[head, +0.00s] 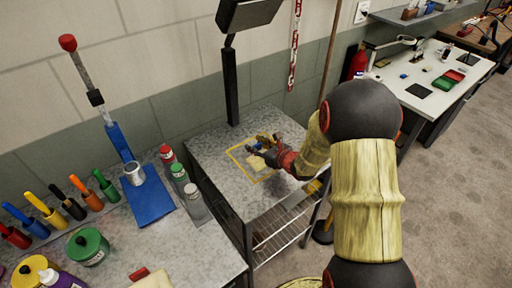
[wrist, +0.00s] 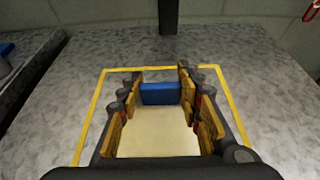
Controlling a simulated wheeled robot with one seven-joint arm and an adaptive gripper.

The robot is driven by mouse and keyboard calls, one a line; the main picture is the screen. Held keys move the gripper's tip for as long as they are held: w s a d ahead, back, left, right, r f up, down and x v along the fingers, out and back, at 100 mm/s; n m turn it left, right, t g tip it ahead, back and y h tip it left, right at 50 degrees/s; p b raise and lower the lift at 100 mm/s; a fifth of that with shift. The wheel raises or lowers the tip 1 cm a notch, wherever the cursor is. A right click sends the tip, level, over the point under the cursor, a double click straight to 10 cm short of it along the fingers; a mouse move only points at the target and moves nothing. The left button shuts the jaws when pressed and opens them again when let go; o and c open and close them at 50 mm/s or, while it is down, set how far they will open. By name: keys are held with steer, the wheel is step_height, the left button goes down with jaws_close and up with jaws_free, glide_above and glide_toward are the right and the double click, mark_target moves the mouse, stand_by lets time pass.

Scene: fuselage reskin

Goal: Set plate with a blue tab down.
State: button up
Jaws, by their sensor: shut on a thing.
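The plate (wrist: 155,135) is cream-coloured, with a blue tab (wrist: 160,93) standing at its far end in the wrist view. My gripper (wrist: 161,85) is shut on the plate, with its yellow-padded fingers on either side and the tab between the fingertips. In the head view my gripper (head: 262,147) is over the grey speckled stand, and part of the plate (head: 257,163) shows beneath it. A yellow outline (wrist: 92,108) on the stand top surrounds the plate and fingers in the picture. I cannot tell whether the plate touches the surface.
The stand (head: 215,142) has a dark post at its back and a wire shelf below. A white table (head: 440,75) stands at the right. The stand top around the outline is clear.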

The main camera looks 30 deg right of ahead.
steer(key=o, duration=1.2)
steer(key=shift+o, duration=0.2)
